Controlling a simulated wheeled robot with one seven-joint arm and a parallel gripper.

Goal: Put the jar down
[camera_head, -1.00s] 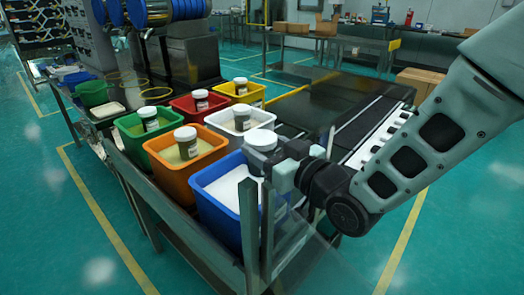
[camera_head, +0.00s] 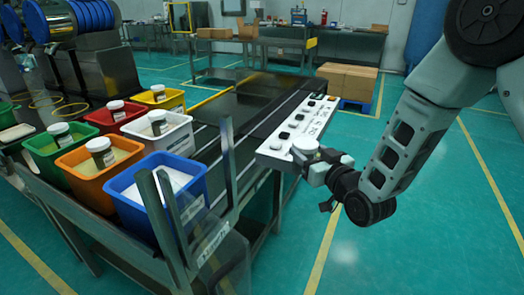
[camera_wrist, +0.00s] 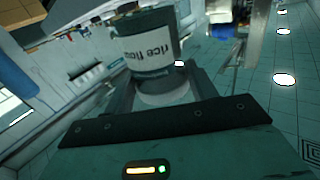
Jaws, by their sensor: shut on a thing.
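The jar has a white lid (camera_head: 305,144) in the head view. In the wrist view the jar (camera_wrist: 150,48) is dark with a white label reading "rice flou…", upside down in that picture. My gripper (camera_head: 318,168) is shut on the jar and holds it at the near end of a white strip (camera_head: 268,155), right of the bins. I cannot tell whether the jar touches the strip. The blue bin (camera_head: 126,198) holds white powder and no jar shows in it.
Orange (camera_head: 92,186), white (camera_head: 178,144), green (camera_head: 45,168), red (camera_head: 110,126) and yellow (camera_head: 172,103) bins hold powder with jars in them. Dark items stand along the white strip. Metal posts (camera_head: 228,160) rise at the table edge. Cardboard boxes (camera_head: 346,80) are behind. Floor at right is clear.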

